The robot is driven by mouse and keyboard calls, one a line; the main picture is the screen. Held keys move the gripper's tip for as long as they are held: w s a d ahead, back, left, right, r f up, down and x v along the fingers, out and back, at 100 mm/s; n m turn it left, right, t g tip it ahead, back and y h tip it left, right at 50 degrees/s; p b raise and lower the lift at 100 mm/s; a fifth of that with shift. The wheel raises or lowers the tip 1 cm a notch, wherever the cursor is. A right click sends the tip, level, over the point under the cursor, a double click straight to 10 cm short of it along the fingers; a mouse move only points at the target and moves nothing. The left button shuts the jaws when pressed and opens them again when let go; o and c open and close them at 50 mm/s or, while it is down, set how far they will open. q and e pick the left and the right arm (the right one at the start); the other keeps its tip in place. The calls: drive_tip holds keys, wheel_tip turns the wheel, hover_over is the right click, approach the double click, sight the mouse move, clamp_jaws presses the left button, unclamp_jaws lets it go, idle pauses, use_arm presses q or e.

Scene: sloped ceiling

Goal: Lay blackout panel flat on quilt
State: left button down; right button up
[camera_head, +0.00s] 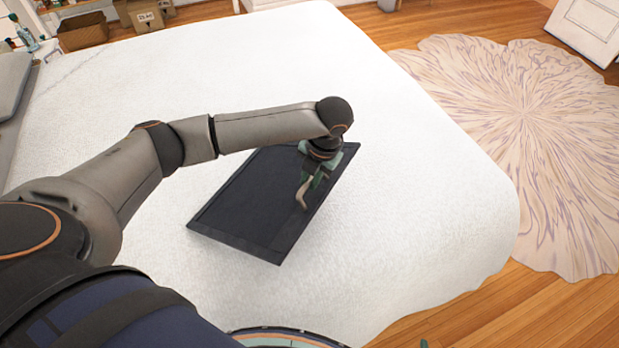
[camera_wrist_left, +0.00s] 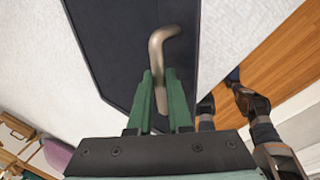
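The blackout panel (camera_head: 240,200) is a dark rectangular board with a raised border, over the middle of the white quilt (camera_head: 400,200). Its broad face is turned up; I cannot tell whether its whole underside touches the quilt. A bent bronze handle (camera_wrist_left: 158,45) stands out from the panel. My left gripper (camera_head: 306,185) is at the panel's right part, with its green fingers (camera_wrist_left: 162,100) on both sides of the handle and shut on it. The panel also shows in the left wrist view (camera_wrist_left: 115,40). A small green tip at the head view's bottom edge may belong to my right gripper (camera_head: 424,343).
The quilt is bare around the panel. A round patterned rug (camera_head: 530,130) lies on the wooden floor (camera_head: 500,315) to the right. Cardboard boxes (camera_head: 140,15) stand beyond the bed's far left, and a grey cushion-like thing (camera_head: 12,85) is at the left edge.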

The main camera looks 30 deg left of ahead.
sight(326, 195)
use_arm(q)
drive_tip(key=shift+y, duration=0.8)
drive_tip(key=shift+f+b, duration=0.6)
drive_tip(key=shift+f, duration=0.8)
wheel_tip(326, 195, down, 8)
drive_tip(key=b, duration=0.4)
drive_tip(key=shift+f+b, duration=0.55)
drive_tip(key=shift+f, duration=1.2)
drive_tip(key=shift+f, duration=0.4)
drive_tip(key=c, duration=0.8)
unclamp_jaws()
drive_tip(key=shift+o, duration=0.2)
drive_tip(key=p+v, duration=0.1)
drive_tip(key=v, duration=1.1)
drive_tip(key=shift+r, duration=0.3)
